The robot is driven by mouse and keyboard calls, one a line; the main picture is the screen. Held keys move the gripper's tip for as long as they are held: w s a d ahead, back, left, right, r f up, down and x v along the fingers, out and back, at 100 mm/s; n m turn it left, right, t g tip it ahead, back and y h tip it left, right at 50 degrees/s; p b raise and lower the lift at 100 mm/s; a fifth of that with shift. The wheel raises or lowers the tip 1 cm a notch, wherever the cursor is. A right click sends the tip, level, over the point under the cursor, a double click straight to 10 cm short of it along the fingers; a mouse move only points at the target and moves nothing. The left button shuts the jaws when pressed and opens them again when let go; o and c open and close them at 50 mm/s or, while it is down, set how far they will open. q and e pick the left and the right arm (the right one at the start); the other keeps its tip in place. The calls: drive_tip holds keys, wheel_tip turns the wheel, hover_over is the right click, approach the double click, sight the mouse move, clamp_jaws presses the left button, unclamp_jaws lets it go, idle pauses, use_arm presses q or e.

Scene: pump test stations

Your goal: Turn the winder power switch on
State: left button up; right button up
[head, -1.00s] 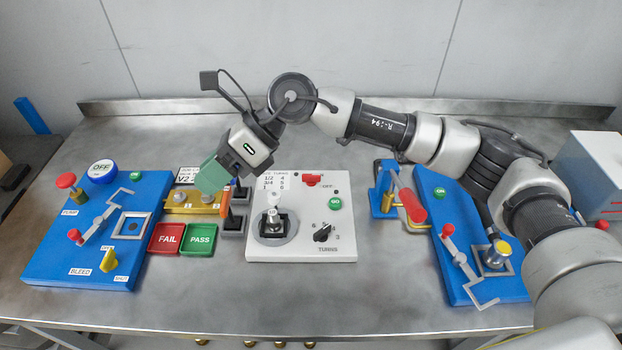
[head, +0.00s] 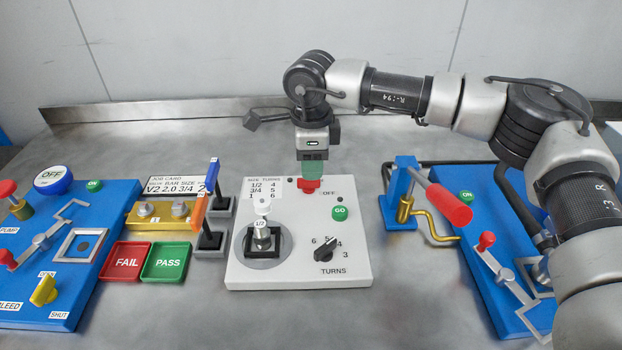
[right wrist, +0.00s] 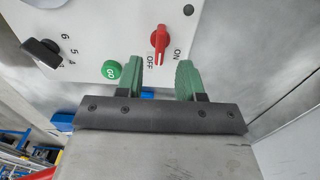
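The winder is a white panel (head: 290,262) in the middle of the bench. Its red power switch (head: 309,186) sits at the panel's far edge, partly hidden by my right gripper (head: 313,170). The right wrist view shows the red switch (right wrist: 160,42) whole, between the ON and OFF marks, its narrow end toward OFF. There my right gripper (right wrist: 160,78) has its green fingers apart with nothing between them. The switch lies just beyond the fingertips, roughly in line with the gap; no contact shows. My left gripper is not in view.
On the panel are a green GO button (head: 339,213), a black turns knob (head: 326,250) and a clamped fitting (head: 262,237). A blue stand with a red handle (head: 449,204) is to the right. FAIL (head: 125,262) and PASS (head: 167,262) trays lie left.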

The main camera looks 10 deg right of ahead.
sight(309, 184)
drive_tip(key=shift+f, duration=2.35)
clamp_jaws()
